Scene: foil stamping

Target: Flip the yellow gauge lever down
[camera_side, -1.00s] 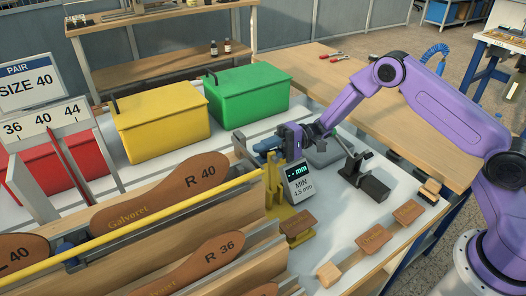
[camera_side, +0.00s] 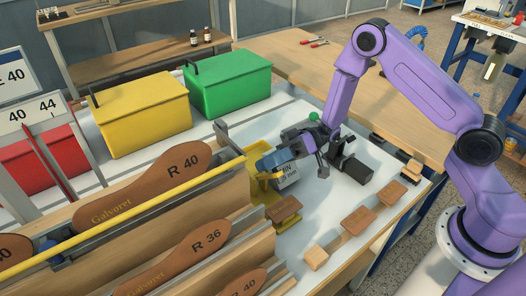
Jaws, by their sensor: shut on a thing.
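The yellow gauge lever (camera_side: 262,176) is at the gauge (camera_side: 286,176), near the right end of the wooden racks. My gripper (camera_side: 270,166) is at the gauge from above, with its blue end against the yellow part. It is shut, apparently on the lever; the contact itself is hidden by the fingers. The lever's exact angle is hard to tell.
Brown sole shapes stand in wooden racks (camera_side: 165,222) at the front left. Yellow (camera_side: 140,115) and green (camera_side: 230,85) bins stand behind. A dark block (camera_side: 352,171) sits right of the gauge. Brown-topped blocks (camera_side: 388,193) lie along the table's right side.

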